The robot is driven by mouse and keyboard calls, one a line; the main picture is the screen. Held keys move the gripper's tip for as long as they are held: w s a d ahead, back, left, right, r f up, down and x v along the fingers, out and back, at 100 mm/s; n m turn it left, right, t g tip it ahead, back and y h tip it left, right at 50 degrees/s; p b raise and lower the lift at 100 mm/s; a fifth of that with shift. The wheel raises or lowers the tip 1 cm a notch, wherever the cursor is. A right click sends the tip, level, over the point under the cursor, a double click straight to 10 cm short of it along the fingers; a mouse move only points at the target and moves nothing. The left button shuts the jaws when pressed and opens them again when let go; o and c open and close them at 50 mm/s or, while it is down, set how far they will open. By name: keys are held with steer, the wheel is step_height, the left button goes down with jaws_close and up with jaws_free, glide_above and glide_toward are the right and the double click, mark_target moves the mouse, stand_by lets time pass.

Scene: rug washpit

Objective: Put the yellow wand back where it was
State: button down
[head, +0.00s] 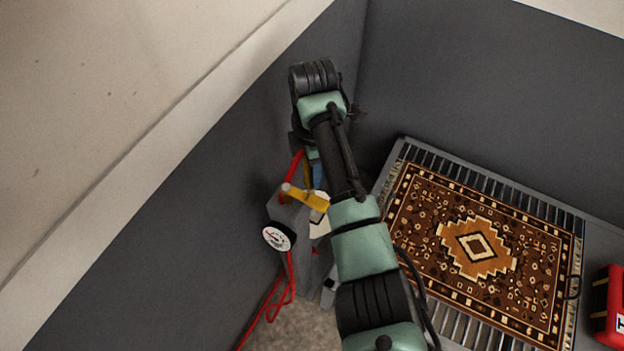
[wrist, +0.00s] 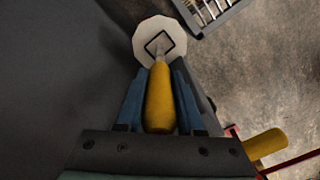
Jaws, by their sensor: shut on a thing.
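My gripper (wrist: 160,85) is shut on the yellow wand (wrist: 160,100). Its blue fingers lie on both sides of the yellow handle in the wrist view. A thin grey tip runs from the handle toward a white disc (wrist: 144,38) with a black diamond outline. I cannot tell whether the tip touches the disc. In the head view my gripper (head: 317,174) is low beside the dark wall, partly hidden by my arm. A second yellow piece (head: 306,198) sticks out near it, beside a red hose; it also shows in the wrist view (wrist: 264,144).
A grey block (head: 287,212) stands by the left wall with a round white label (head: 276,238). A red hose (head: 272,300) hangs below it to the floor. A patterned rug (head: 440,225) lies on a slatted grate at right. A red box (head: 609,305) stands at the right edge.

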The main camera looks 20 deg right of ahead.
steer(key=shift+f, duration=1.65)
steer(key=shift+f+b, duration=0.15)
steer(key=shift+b, duration=0.15)
steer(key=c, duration=0.5)
jaws_free()
step_height(320, 180, up, 12)
steer(key=shift+r+p, duration=0.2)
steer(key=shift+p, duration=0.95)
steer(key=shift+f, duration=0.1)
